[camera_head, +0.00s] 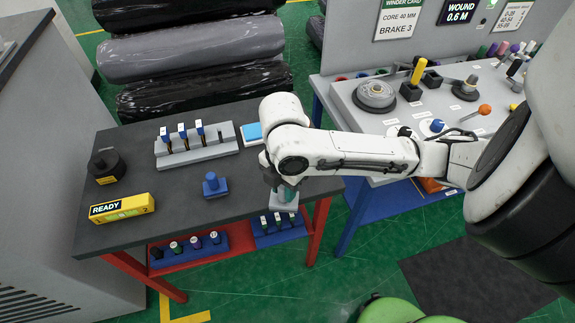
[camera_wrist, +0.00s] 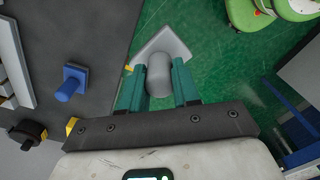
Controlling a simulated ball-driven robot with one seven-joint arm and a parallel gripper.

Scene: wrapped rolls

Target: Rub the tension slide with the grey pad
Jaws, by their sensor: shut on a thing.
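My gripper (camera_head: 287,188) is shut on the grey pad (camera_head: 284,203), just off the right front edge of the dark table. In the wrist view, the green fingers of my gripper (camera_wrist: 159,75) close on the pad's rounded grey grip, and the flat grey plate of the pad (camera_wrist: 172,40) shows beyond it over the green floor. On the grey winder panel at the right, a yellow handle (camera_head: 418,71) stands among black blocks. No label naming the tension slide is readable, so I cannot tell which control it is. My gripper is well apart from the panel.
The dark table (camera_head: 240,195) bears a grey rack (camera_head: 197,150), a blue knobbed block (camera_head: 213,187), a yellow READY box (camera_head: 122,208) and a black knob. The winder panel (camera_head: 395,118) holds a round dial (camera_head: 375,95) and an orange-knobbed lever (camera_head: 484,109). Wrapped rolls lie behind.

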